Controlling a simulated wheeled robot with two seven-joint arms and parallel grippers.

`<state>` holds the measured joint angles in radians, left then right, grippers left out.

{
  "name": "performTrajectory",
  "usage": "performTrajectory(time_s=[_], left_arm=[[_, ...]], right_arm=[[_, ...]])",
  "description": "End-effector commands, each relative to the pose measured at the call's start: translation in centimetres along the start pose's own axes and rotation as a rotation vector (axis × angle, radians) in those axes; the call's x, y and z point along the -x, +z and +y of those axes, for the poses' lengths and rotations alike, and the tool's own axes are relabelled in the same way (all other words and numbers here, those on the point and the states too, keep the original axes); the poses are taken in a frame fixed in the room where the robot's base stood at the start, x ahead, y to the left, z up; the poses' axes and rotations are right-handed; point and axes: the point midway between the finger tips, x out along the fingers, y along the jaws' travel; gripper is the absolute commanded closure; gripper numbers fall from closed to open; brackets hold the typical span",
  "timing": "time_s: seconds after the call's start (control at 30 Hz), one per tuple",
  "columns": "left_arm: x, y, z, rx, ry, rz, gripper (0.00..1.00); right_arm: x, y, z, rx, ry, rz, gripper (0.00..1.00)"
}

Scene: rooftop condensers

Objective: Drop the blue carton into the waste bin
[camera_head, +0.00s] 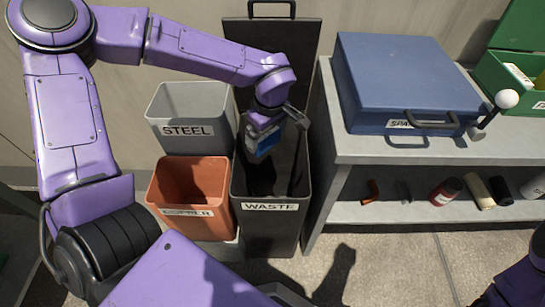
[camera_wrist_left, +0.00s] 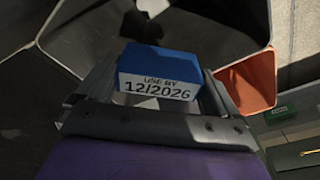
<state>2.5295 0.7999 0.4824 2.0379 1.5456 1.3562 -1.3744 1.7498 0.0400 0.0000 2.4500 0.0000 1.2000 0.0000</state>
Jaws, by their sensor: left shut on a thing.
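The blue carton (camera_head: 266,140) is held in my left gripper (camera_head: 268,132), over the open mouth of the waste bin (camera_head: 270,207). The bin is tall and dark, with a "WASTE" label on its front and its lid raised behind. In the left wrist view the carton (camera_wrist_left: 158,72) sits between the two fingers and shows a white label reading "USE BY 12/2026". The bin's opening (camera_wrist_left: 215,20) is beyond it. The bin's floor is in shadow. My right gripper is not in view.
A grey steel bin (camera_head: 190,105) and an orange bin (camera_head: 190,190) stand left of the waste bin. A grey shelf (camera_head: 370,150) stands to the right, bearing a blue case (camera_head: 405,75) and, at right, a green box (camera_head: 520,95). Several small items lie on its lower shelf.

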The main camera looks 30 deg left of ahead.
Motion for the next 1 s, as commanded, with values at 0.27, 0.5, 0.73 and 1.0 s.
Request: performTrajectory(time_s=[0.27,0.5,0.73,1.0], left_arm=[[0.1,-0.1,-0.1,0.001,0.0,0.0,0.0],[2.0,-0.1,0.0,0.001,0.004,0.0,0.0],[7.6,-0.2,0.0,0.002,0.004,0.0,0.0],[10.7,-0.1,-0.1,0.001,0.001,0.0,0.0]], right_arm=[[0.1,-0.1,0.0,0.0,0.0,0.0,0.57],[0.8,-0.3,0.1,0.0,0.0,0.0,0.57],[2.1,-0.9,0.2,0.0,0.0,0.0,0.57],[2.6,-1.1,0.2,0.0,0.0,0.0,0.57]])
